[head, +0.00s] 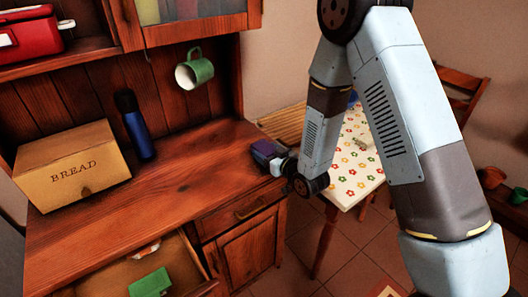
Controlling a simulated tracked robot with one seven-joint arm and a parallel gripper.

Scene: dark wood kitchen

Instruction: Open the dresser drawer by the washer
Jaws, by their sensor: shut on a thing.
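The dark wood dresser (200,185) fills the left of the head view. Its left drawer (118,276) stands pulled out at the bottom, with a green item (151,284) and a small white and red item inside. Its right drawer (240,213) looks closed, and its curved handle (251,208) shows free. My gripper (267,154) is at the dresser top's right end, to the right of and above that handle. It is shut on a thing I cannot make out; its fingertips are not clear. No washer can be made out.
A tan bread box (72,165), a blue bottle (137,126) and a hanging green mug (194,70) are at the dresser. A table with a flowered cloth (352,165) and a chair (462,95) stand behind my arm. Tiled floor (350,250) is clear right of the dresser.

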